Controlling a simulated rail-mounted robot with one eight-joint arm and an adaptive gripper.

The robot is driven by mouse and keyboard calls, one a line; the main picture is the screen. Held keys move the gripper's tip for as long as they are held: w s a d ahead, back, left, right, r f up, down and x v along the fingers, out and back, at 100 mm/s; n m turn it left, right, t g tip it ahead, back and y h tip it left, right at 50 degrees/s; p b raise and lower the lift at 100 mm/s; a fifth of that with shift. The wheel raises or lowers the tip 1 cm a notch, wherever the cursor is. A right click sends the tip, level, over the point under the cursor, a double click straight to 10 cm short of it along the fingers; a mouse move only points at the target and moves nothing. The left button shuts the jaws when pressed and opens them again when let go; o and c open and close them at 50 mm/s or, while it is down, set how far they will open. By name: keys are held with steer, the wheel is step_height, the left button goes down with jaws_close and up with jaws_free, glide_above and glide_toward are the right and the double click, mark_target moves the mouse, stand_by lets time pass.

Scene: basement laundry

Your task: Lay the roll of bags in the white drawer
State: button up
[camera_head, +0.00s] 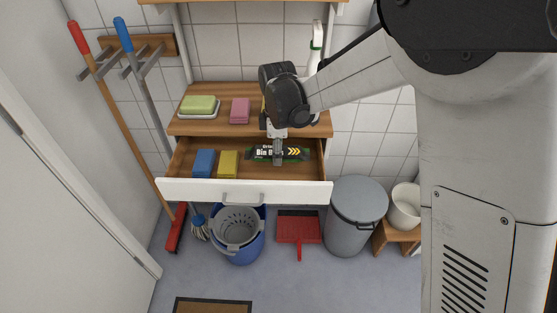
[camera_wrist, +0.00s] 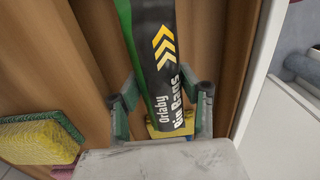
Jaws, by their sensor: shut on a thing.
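The roll of bags (camera_head: 293,153), black and green with yellow arrows and white lettering, is at the right side of the open white drawer (camera_head: 230,190). It lies across the drawer in the head view. My gripper (camera_head: 277,157) reaches down over it from above. In the wrist view the two fingers of my gripper (camera_wrist: 164,97) are shut around the roll (camera_wrist: 158,60), which runs lengthwise between them. Whether the roll touches the drawer floor, I cannot tell. The drawer's pale front also shows in the wrist view (camera_wrist: 262,75).
A blue sponge (camera_head: 204,163) and a yellow sponge (camera_head: 228,164) lie in the drawer's left half. On the worktop above stand a green sponge on a dish (camera_head: 199,105) and a pink block (camera_head: 240,111). A white spray bottle (camera_head: 316,45) stands behind my gripper.

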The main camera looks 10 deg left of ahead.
mark_target(278, 169)
steer(key=shift+f+b, duration=0.3)
steer(key=shift+f, duration=1.7)
steer(key=shift+f, duration=0.2)
steer(key=o, duration=1.1)
steer(key=shift+r, duration=0.15)
step_height(278, 169, up, 12)
steer(key=shift+r+p, duration=0.1)
steer(key=shift+p, duration=0.65)
